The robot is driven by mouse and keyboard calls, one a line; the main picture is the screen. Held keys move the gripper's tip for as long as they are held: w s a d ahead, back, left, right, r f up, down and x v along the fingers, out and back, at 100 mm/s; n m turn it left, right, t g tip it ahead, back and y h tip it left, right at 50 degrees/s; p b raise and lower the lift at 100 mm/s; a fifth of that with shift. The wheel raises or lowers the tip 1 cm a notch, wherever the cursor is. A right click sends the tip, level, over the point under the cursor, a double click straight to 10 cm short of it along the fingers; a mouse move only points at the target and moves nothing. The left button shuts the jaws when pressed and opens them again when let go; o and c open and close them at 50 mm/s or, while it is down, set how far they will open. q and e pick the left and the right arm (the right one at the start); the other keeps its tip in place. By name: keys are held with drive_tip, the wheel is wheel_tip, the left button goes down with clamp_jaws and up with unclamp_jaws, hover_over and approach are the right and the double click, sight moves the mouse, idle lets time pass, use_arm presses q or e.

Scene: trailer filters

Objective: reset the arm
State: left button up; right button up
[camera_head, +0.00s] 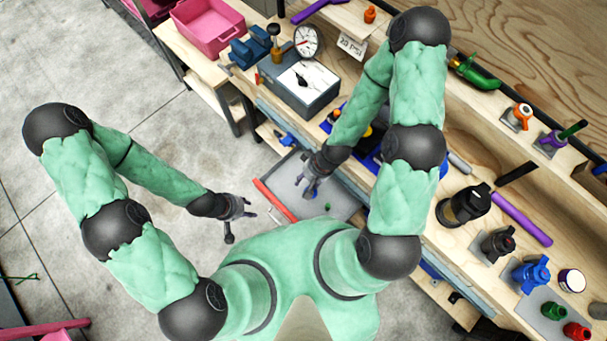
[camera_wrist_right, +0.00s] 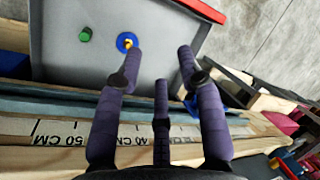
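My left arm reaches in from the left in the head view. Its gripper (camera_head: 240,220) is empty, fingers spread, over the floor beside the open drawer. My right gripper (camera_head: 306,184) hangs above the grey drawer (camera_head: 341,206) with the red front. In the right wrist view my right gripper (camera_wrist_right: 160,64) has its fingers apart with nothing between them. The drawer also shows there (camera_wrist_right: 70,35), holding a small green piece (camera_wrist_right: 85,34) and a blue ring piece (camera_wrist_right: 126,42) with a yellow middle. Both pieces lie beyond the fingers.
The wooden workbench (camera_head: 545,90) carries a dial gauge (camera_head: 307,41), black and blue valve-like parts and a purple bar (camera_head: 522,219). A pink bin (camera_head: 208,24) stands at the top left. A ruler strip (camera_wrist_right: 60,131) runs along the bench edge.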

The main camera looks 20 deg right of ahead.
drive_tip(key=shift+m, duration=0.6)
drive_tip(key=s, duration=0.1)
drive_tip(key=s+a+f, duration=0.2)
drive_tip(key=shift+s, duration=0.2)
drive_tip(key=shift+f, duration=0.1)
